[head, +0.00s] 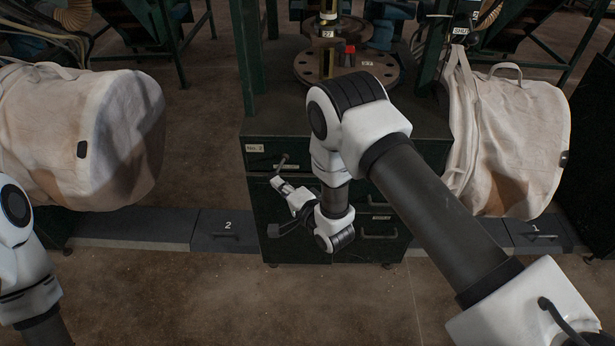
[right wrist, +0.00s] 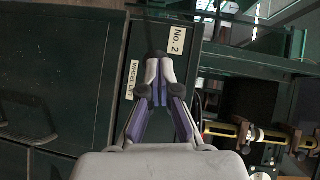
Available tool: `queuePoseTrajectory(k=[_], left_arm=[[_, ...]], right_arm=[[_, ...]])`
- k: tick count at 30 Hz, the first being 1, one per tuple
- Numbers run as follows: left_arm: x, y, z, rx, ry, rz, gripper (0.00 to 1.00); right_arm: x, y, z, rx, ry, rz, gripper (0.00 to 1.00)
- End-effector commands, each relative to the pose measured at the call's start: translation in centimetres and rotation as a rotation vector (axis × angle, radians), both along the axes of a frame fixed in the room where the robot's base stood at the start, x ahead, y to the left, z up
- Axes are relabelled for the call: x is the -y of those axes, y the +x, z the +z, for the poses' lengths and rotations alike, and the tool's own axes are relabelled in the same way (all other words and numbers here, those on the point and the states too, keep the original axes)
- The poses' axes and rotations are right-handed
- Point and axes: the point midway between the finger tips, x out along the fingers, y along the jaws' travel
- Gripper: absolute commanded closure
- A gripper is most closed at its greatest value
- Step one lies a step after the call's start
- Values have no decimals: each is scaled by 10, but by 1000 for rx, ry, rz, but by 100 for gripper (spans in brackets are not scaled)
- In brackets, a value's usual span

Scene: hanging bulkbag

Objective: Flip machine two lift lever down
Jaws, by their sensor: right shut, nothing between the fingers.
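The dark green cabinet (head: 262,195) carries a "No. 2" label (head: 255,148), which also shows in the right wrist view (right wrist: 177,40). A small lever-like part (head: 284,160) sits on the cabinet front, right of this label, just above my right gripper (head: 277,182). In the right wrist view my right gripper (right wrist: 160,62) is shut and empty, its fingertips close to the panel beside a "WHEEL LIFT" label (right wrist: 132,80). A dark part shows at the fingertips; I cannot tell if they touch it. My left gripper is out of view.
A white bulk bag (head: 80,130) hangs at the left and another (head: 515,140) at the right. A round flange (head: 310,68) sits on the cabinet top. Low grey plates marked 2 (head: 225,238) and 1 (head: 536,240) lie beside the cabinet. The front floor is clear.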

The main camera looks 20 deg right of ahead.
Motion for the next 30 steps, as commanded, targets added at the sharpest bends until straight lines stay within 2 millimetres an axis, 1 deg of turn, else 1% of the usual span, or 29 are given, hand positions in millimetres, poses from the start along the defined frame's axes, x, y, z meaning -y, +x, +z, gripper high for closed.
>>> queuePoseTrajectory(k=[12,30], left_arm=[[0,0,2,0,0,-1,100],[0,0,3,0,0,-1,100]], right_arm=[[-8,6,0,0,0,2,100],[-8,7,1,0,0,2,100]])
